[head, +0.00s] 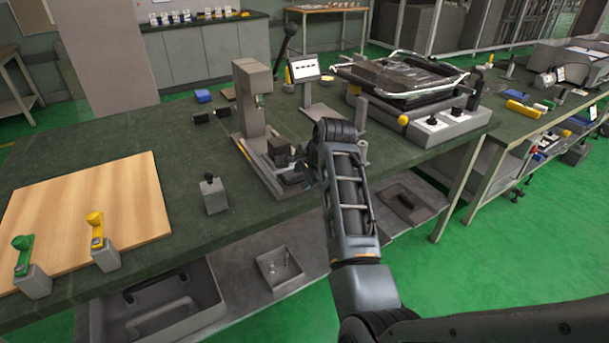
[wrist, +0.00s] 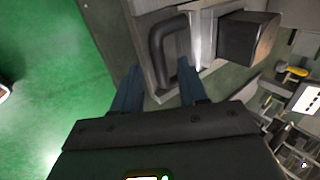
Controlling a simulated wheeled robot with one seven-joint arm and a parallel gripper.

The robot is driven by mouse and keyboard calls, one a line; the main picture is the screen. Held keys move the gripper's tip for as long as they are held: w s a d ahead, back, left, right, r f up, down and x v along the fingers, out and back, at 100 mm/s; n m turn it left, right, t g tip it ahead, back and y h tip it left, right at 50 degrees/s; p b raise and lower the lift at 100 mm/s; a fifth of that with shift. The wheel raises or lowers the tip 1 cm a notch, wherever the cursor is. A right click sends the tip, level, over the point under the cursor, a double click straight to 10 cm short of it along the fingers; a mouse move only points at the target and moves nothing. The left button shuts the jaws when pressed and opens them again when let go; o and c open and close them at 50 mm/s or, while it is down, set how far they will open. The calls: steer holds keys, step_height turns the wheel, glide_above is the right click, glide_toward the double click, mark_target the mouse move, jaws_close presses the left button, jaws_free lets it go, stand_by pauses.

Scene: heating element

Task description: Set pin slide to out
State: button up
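A grey press-like fixture (head: 250,110) stands on the green bench, with a dark block (head: 279,147) on its base. The dark block also shows in the wrist view (wrist: 247,38). A bent black handle (wrist: 160,48) sits on the base beside the block. I cannot tell for sure which part is the pin slide; this handle may belong to it. My gripper (wrist: 158,67) is open, its two bluish fingers apart at the near side of the handle. The handle's near end lies between the fingers; I cannot tell whether they touch it. In the head view my arm largely hides the gripper.
A small grey box with a black knob (head: 213,193) stands left of the fixture. A wooden board (head: 130,195) with green and yellow levers lies at the left. A small screen (head: 305,69) and a machine with a metal frame (head: 400,75) stand behind. Trays sit on a lower shelf (head: 310,285).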

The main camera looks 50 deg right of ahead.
steer(key=v, duration=0.7)
steer(key=shift+s+r, duration=0.2)
steer(key=shift+r, duration=0.15)
steer(key=shift+a, duration=0.1)
steer(key=s+f+n+t+h, duration=0.2)
steer(key=s+f+n+h, duration=0.1)
steer(key=s+f+n, duration=0.5)
steer(key=s+a+f+n+t, duration=0.1)
steer(key=s+a+n+t, duration=0.1)
steer(key=s+a+n, duration=0.65)
steer(key=s+a+r+n+t+y, duration=0.1)
steer(key=s+a+r, duration=0.2)
steer(key=s+a, duration=0.2)
steer(key=s+a+r+n+t+y, duration=0.1)
steer(key=s+a+r, duration=0.3)
steer(key=s, duration=0.7)
steer(key=s+a+r+n+t+y, duration=0.2)
steer(key=s+a+r, duration=0.1)
steer(key=s+a, duration=0.3)
steer(key=shift+s+a+r+n+y, duration=0.35)
steer(key=shift+s+a+r+y, duration=0.05)
steer(key=shift+s, duration=0.6)
